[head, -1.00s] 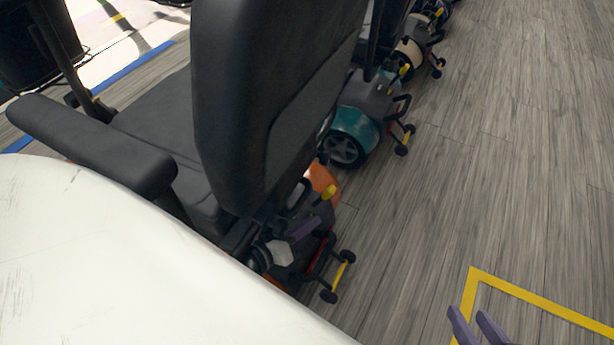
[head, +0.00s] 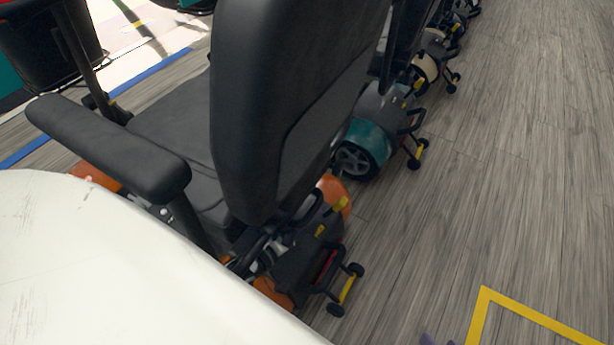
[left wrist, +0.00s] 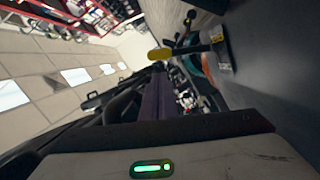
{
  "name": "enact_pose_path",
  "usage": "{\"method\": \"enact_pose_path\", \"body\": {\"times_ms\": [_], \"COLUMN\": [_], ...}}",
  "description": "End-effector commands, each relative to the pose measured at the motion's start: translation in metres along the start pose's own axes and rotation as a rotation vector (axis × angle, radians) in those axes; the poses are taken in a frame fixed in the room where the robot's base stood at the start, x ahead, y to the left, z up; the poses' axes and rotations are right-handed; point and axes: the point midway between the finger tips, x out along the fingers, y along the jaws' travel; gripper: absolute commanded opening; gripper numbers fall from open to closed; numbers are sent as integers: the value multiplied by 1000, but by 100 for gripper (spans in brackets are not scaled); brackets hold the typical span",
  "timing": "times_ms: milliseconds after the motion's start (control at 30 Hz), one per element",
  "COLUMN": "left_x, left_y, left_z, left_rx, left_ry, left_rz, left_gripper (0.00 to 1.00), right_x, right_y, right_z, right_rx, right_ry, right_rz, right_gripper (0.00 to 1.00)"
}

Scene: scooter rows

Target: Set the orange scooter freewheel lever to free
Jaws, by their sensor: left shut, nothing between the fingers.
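The orange scooter has a black seat (head: 285,110), an orange rear body (head: 332,190) and a yellow freewheel lever (head: 340,205) at its back. In the left wrist view a yellow-tipped lever (left wrist: 160,53) shows beyond and above my fingers, apart from them. My left gripper (head: 268,252) is low behind the seat, left of the lever, and partly hidden by scooter parts. Its purple fingers (left wrist: 155,98) are shut with nothing between them. Only the purple tips of my right gripper (head: 438,341) show at the bottom edge, apart from each other. The lever's exact setting is hard to tell.
A teal scooter (head: 368,138) and a cream one (head: 428,65) stand farther along the row. The orange scooter's armrest (head: 110,145) and anti-tip wheels (head: 345,290) stick out. Wooden floor on the right is clear, with a yellow marking (head: 535,315).

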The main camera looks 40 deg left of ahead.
Motion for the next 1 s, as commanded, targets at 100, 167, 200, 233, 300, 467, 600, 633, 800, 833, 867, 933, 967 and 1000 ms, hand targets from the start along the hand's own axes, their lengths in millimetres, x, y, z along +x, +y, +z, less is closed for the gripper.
{"method": "enact_pose_path", "body": {"times_ms": [100,167,200,233,300,467,600,633,800,833,867,933,967,1000], "left_x": [25,35,41,45,52,61,62,62,62,62,61,60,59,58], "left_y": [-3,-2,-2,-2,-2,-1,0,0,0,0,0,-1,-1,-1], "left_z": [1,1,1,1,2,1,1,1,0,0,0,-1,-2,-3], "left_rx": [-1,-2,-2,-1,-1,-1,-1,-1,-1,0,1,8,13,22], "left_ry": [1,1,1,1,-1,-1,-1,-1,-1,0,1,5,7,11], "left_rz": [2,2,2,2,0,0,-1,-1,-1,-2,-3,-7,-10,-14], "left_gripper": [0,0,0,0,0,0,0,0,0,0,0,0,0,0], "right_x": [2,2,2,1,-1,-5,-6,-6,-6,-6,-6,-7,-8,-8], "right_y": [-4,-6,-7,-8,-10,-15,-16,-16,-16,-16,-16,-16,-16,-15], "right_z": [-3,-5,-6,-8,-12,-20,-19,-19,-19,-19,-19,-19,-19,-19], "right_rx": [8,13,16,17,21,27,28,28,27,27,27,25,24,22], "right_ry": [30,42,50,57,73,102,101,101,99,98,98,96,94,90], "right_rz": [-18,-29,-34,-38,-46,-61,-63,-63,-63,-62,-62,-60,-59,-56], "right_gripper": [31,31,31,31,31,31,31,31,31,31,31,31,31,31]}}
